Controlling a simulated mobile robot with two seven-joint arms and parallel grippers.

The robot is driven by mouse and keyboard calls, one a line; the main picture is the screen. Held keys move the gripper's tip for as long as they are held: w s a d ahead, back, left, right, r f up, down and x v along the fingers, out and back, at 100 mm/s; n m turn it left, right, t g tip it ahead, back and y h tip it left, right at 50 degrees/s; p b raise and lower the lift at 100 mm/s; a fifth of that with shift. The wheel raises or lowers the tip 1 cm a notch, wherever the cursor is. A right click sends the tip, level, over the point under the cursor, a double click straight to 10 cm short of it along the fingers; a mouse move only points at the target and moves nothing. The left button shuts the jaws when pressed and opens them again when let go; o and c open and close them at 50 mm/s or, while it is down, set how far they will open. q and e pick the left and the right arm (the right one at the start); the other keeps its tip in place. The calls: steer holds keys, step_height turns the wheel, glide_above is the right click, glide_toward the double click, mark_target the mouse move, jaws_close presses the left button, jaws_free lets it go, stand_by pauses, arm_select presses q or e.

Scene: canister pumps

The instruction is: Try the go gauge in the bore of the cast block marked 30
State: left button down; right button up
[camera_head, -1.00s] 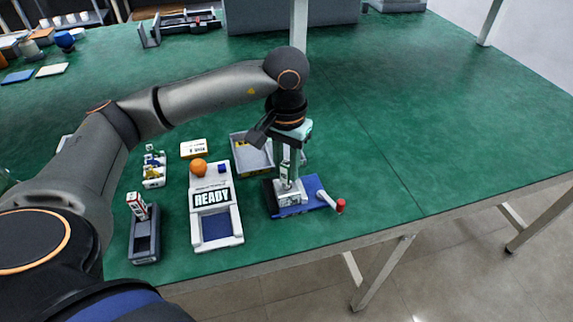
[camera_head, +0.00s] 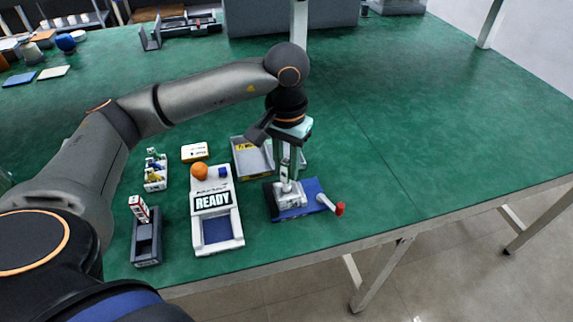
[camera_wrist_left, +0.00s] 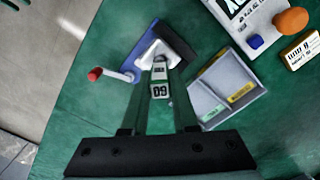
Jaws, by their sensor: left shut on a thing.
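My left gripper (camera_head: 290,172) points straight down over the cast block (camera_head: 292,200). It is shut on the go gauge (camera_wrist_left: 160,90), a pale grey piece whose dark label shows in the left wrist view. The light grey block (camera_wrist_left: 150,50) sits on a blue and dark fixture (camera_head: 317,190) with a crank handle and red knob. The gauge's lower end is at the top of the block; I cannot tell whether it is inside the bore. The block's marking is not readable. My right gripper is not in view.
A white device reading READY (camera_head: 237,230) stands left of the fixture, with an orange ball (camera_head: 199,171) on it. A grey two-part tray (camera_head: 240,165) lies behind. A dark holder (camera_head: 146,240) with a red-and-white piece stands far left. The green table is clear on the right.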

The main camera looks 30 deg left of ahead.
arm_select(q)
steer(key=shift+r, duration=0.6)
steer(key=shift+r+p, duration=1.8)
steer(key=shift+r, duration=0.7)
